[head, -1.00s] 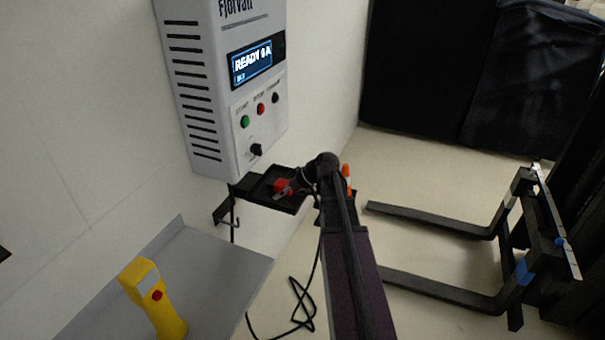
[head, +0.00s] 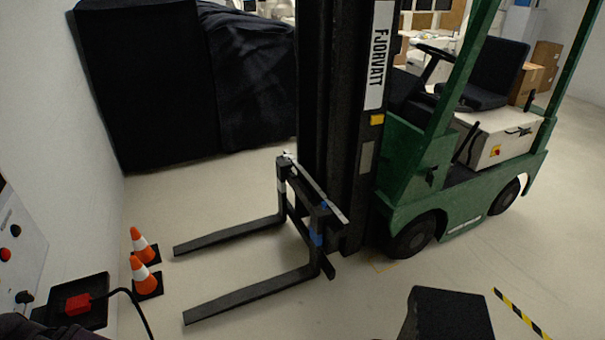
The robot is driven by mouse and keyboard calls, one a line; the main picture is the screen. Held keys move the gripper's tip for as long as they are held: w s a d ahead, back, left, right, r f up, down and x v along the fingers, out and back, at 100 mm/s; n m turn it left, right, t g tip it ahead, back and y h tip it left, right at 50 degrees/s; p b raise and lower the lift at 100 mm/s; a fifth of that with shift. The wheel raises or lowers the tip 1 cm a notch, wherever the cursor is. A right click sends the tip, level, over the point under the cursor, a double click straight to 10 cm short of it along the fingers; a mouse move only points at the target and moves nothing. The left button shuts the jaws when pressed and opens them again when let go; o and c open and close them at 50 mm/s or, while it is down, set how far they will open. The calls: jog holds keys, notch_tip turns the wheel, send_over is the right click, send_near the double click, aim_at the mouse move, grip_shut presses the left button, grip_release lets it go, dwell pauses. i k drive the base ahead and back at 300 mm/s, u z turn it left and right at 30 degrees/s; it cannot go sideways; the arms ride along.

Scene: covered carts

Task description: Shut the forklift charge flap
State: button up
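The green forklift (head: 405,180) stands at the right in the head view, with its mast and forks toward the left. A pale box-shaped housing (head: 495,140) sits behind its steering wheel, with a dark handle-like part on top and a red knob on a yellow patch on its side. I cannot make out for certain which part is the charge flap, or whether it is open. A red plug (head: 77,303) with a black cable lies on a black wall shelf (head: 93,287) at the lower left. My gripper is out of view; only a dark purple bit of my arm shows at the bottom left corner.
Two orange and white cones (head: 143,246) stand between the shelf and the forks (head: 245,295). Large dark covered shapes (head: 190,85) fill the back left. Yellow and black floor tape (head: 520,312) lies at the lower right.

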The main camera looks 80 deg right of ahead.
aim_at(430, 176)
jog(key=z, duration=0.6)
jog(key=k, duration=0.15)
jog(key=z, duration=2.9)
jog(key=i, duration=0.5)
